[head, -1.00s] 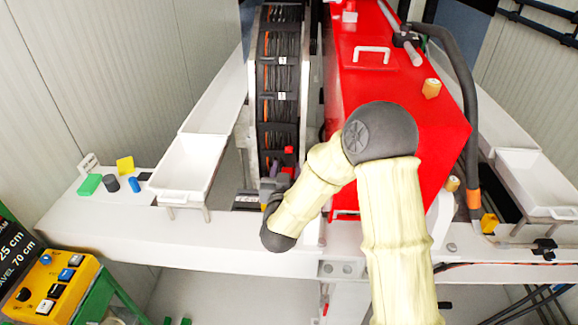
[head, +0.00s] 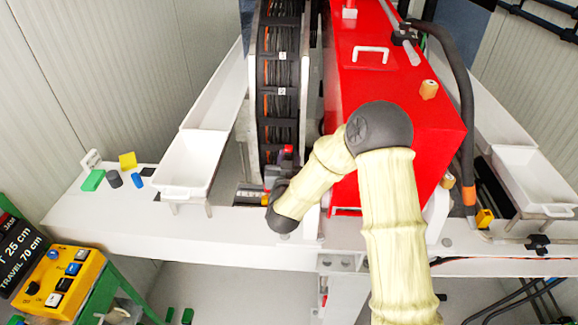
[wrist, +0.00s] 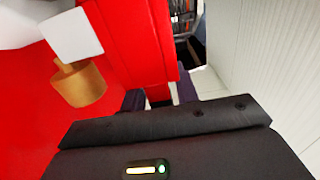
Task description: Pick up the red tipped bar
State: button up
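I cannot pick out the red tipped bar with certainty. A small upright red piece (head: 287,151) shows just beyond my gripper, beside the black reel; it may be the bar's tip. My gripper (head: 272,174) is at the end of the cream arm, low beside the red housing and mostly hidden by my wrist. In the wrist view two dark fingers (wrist: 160,97) stand apart with red showing between them. I cannot tell whether that red is the bar or the housing behind it. Nothing is clearly held.
The red housing (head: 440,130) stands right of my gripper, and the black ribbed reel (head: 279,80) stands behind it. A white tray (head: 182,192) is to the left. Small blocks, one green (head: 93,180), sit farther left on the white bench (head: 130,225). A yellow control box (head: 60,285) is at lower left.

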grip_shut()
jog(key=shift+r, duration=0.1)
notch_tip(320, 180, up, 10)
jog(key=b, duration=0.3)
jog(key=shift+b, duration=0.3)
dwell(0.4)
